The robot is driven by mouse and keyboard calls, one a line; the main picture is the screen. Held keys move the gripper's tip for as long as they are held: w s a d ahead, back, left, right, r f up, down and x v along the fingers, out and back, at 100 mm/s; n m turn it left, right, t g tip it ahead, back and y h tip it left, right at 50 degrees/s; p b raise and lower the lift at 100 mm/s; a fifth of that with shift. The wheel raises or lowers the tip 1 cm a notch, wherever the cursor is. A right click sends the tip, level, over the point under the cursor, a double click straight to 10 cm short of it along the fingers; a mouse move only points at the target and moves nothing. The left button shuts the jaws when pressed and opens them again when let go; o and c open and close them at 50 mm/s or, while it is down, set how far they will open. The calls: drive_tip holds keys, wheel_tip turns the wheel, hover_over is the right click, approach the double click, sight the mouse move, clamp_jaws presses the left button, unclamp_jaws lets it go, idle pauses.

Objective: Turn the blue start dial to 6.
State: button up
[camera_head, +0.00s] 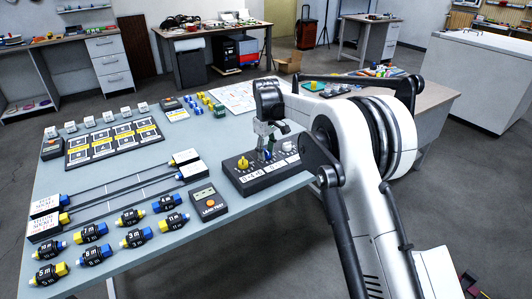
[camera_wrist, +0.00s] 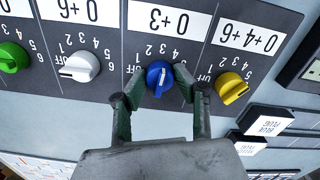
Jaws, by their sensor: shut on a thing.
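The blue start dial (camera_wrist: 157,70) is on a dark control panel (camera_wrist: 110,105), with a white marker line on its face that runs nearly up and down in the wrist view. My gripper (camera_wrist: 160,84) has one finger on each side of the dial and is shut on it. The numbers around the dial appear upside down, and I cannot tell for sure which one the marker points at. In the head view my gripper (camera_head: 268,143) stands over the panel (camera_head: 252,183) and mostly hides the blue dial.
A yellow dial (camera_wrist: 231,87) is close beside my right finger in the wrist view. A white dial (camera_wrist: 79,66) and a green dial (camera_wrist: 13,56) are to the left. In the head view, an orange-buttoned tester (camera_head: 208,204) and several labelled plugs (camera_head: 132,238) lie on the table.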

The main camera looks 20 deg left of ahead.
sight(266, 151)
drive_tip(key=m, duration=0.4)
drive_tip(key=shift+m, duration=0.3)
drive_tip(key=m, duration=0.4)
drive_tip(key=shift+m, duration=0.3)
drive_tip(key=m, duration=0.4)
drive_tip(key=shift+b, duration=0.3)
drive_tip(key=shift+m, duration=2.1)
drive_tip(key=o, duration=1.1)
drive_tip(key=shift+r, duration=0.15)
wheel_tip(266, 151, up, 12)
drive_tip(key=shift+f, duration=0.1)
